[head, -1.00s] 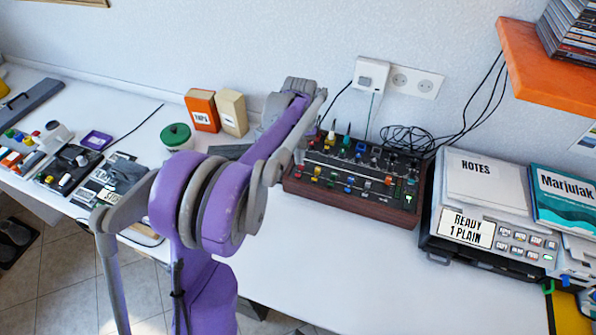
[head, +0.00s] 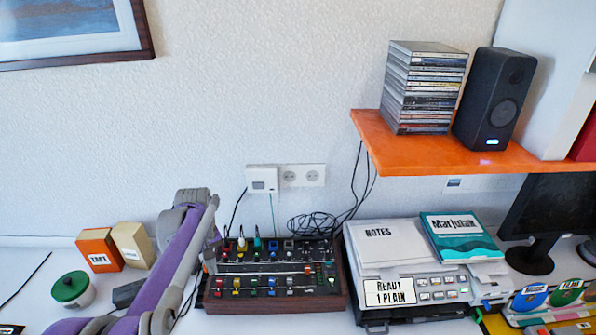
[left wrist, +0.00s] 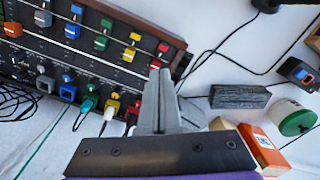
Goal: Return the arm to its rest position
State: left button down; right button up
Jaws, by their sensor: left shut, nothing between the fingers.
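My left arm (head: 172,262), purple and grey, rises from the bottom left of the head view, in front of the desk. My left gripper (left wrist: 160,78) shows in the left wrist view with its grey fingers shut and nothing between them. In the head view its end is small and partly hidden by the arm, near the left edge of the mixer. In the left wrist view the fingers point toward the mixer's edge; whether they touch it I cannot tell. My right gripper is not in view.
A mixer (head: 272,302) with coloured knobs stands beside the arm. Orange (head: 99,250) and beige (head: 132,245) boxes and a green-lidded jar (head: 72,290) stand left. A printer (head: 418,292) is right, below an orange shelf (head: 440,155) holding cases (head: 424,88) and a speaker (head: 496,98).

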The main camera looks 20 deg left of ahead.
pick_arm(q)
jog(key=s+d+r+m+t+p, duration=0.1)
jog(key=s+d+r+m+t, duration=0.3)
jog(key=s+d, duration=0.65)
jog(key=s+d+f+m+t, duration=0.1)
jog(key=s+d+f+m, duration=0.2)
jog(key=s+d, duration=0.6)
jog(key=m, duration=0.2)
jog(key=shift+s+d+f+m+p, duration=0.15)
jog(key=shift+s+m+p, duration=0.15)
jog(key=shift+p, duration=0.1)
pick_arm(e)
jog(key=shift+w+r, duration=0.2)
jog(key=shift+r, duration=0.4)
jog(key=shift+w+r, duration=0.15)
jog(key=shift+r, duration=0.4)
pick_arm(q)
jog(key=shift+w, duration=0.15)
